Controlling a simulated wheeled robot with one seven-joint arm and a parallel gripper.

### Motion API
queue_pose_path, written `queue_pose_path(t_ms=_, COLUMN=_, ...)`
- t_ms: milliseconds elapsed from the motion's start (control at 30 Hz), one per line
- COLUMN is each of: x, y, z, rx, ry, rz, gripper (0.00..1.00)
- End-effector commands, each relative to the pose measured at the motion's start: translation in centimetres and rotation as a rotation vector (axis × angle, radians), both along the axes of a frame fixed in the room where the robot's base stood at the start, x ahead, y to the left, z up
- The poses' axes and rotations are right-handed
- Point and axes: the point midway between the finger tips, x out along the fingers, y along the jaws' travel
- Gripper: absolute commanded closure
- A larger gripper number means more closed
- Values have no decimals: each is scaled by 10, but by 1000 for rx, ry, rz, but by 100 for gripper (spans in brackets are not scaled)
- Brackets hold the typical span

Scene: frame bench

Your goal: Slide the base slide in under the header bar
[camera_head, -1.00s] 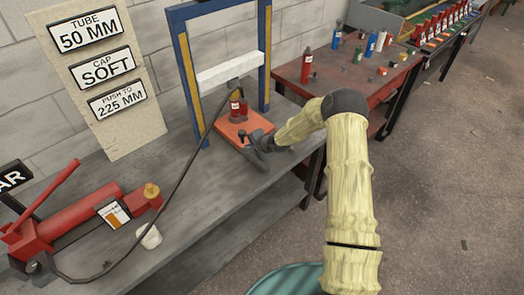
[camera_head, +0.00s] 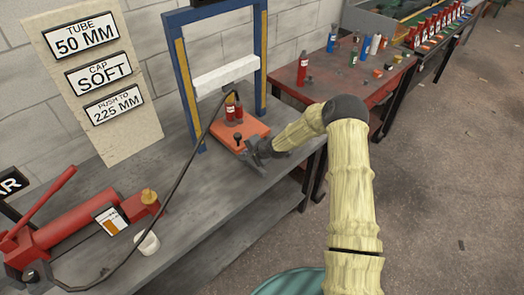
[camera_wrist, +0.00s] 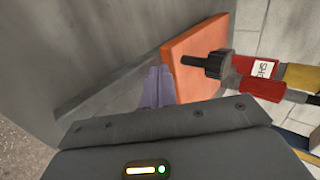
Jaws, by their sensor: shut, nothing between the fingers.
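The base slide is an orange plate (camera_head: 225,134) on the grey bench at the foot of the blue frame. It carries red cylinders (camera_head: 234,112) and a dark upright knob (camera_head: 238,138) towards its front. The white header bar (camera_head: 226,75) spans the blue posts above the cylinders. My gripper (camera_head: 256,163) is shut and empty, low over the bench at the plate's front right. In the wrist view, its fingertips (camera_wrist: 156,88) are beside the plate's edge (camera_wrist: 190,65); I cannot tell whether they touch. The knob (camera_wrist: 205,65) is beyond them.
A red pump (camera_head: 75,222) stands on the bench at left, its black hose running to the cylinders. A small white cup (camera_head: 147,243) stands near the front edge. A sign board (camera_head: 100,140) leans on the wall. The bench middle is clear apart from the hose.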

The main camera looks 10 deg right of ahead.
Motion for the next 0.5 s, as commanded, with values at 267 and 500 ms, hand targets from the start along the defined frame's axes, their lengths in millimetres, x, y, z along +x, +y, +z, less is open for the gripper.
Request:
queue_pose_path(t_ms=267, x=-30, y=-30, z=28, rx=-3, ry=-4, rz=-4, gripper=100)
queue_pose_path(t_ms=500, x=-56, y=-49, z=58, rx=-2, ry=-3, rz=-4, gripper=100)
